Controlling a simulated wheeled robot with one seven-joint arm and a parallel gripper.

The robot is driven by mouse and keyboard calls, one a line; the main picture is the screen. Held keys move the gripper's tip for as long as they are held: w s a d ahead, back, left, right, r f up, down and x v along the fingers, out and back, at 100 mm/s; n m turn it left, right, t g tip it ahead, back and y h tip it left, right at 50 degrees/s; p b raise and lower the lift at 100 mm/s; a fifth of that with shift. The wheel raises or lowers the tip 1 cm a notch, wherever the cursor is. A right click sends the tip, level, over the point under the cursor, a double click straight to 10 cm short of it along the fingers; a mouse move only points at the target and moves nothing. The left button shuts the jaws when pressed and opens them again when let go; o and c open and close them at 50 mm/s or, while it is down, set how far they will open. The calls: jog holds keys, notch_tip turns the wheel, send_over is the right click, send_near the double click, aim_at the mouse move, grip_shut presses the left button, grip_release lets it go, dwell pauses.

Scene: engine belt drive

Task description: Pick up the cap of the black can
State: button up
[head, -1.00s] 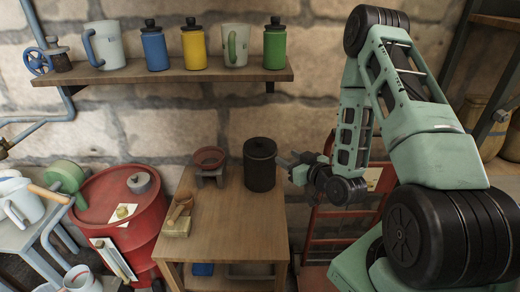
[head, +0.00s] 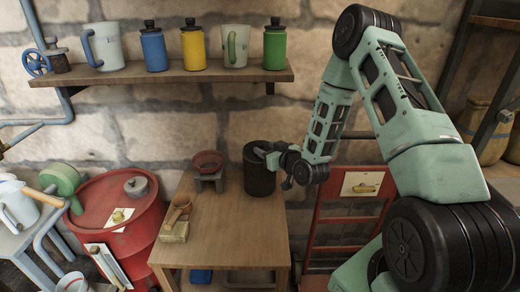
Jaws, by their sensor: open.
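The black can (head: 259,180) stands upright on the wooden table, near its back right corner. My gripper (head: 262,153) is at the can's top, reaching in from the right, and its jaws are open. The cap is largely covered by my gripper in this view, so I cannot tell whether the fingers touch it.
A red bowl on a small stand (head: 207,164) is left of the can. A wooden scoop and block (head: 175,227) lie at the table's left. A shelf (head: 160,77) with mugs and bottles hangs above. The table's front (head: 225,235) is clear.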

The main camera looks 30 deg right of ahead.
aim_at(259, 143)
jog(key=w+p, duration=0.1)
jog(key=w, duration=0.2)
jog(key=shift+w, duration=0.4)
jog(key=shift+w+f, duration=0.15)
jog(key=shift+w, duration=0.15)
grip_shut()
